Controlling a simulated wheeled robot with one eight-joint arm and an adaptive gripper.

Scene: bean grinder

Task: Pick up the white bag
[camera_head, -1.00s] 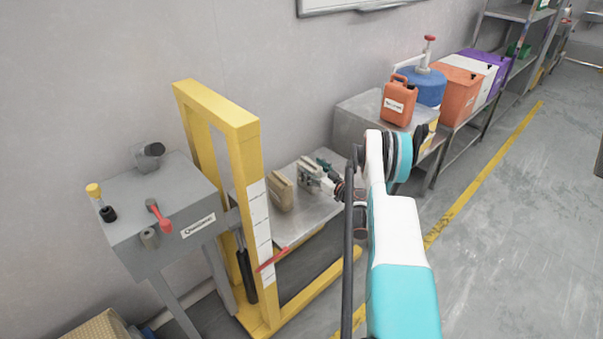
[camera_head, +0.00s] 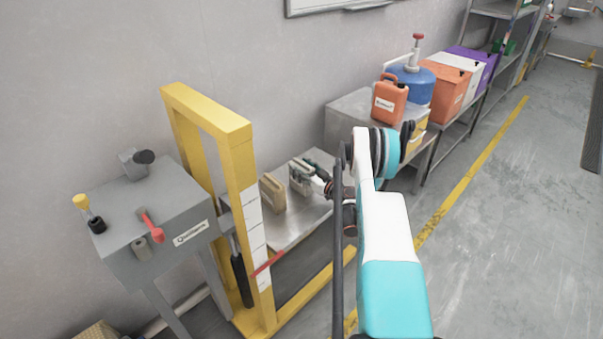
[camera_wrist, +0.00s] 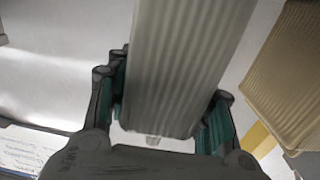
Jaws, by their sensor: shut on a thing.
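The white bag (camera_wrist: 190,60) is a pale, ribbed block that fills the middle of the wrist view. My gripper (camera_wrist: 168,95) is shut on it, with its teal-padded fingers on both sides. In the head view the bag (camera_head: 298,187) is small and partly hidden by my gripper (camera_head: 304,167), over the metal platform. I cannot tell whether its underside touches the platform.
A tan bag (camera_head: 272,193) stands close to the left on the metal platform (camera_head: 290,232); it also shows at the right of the wrist view (camera_wrist: 290,80). A yellow lift frame (camera_head: 240,165) stands further left. An orange canister (camera_head: 389,99) is behind on a metal cabinet.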

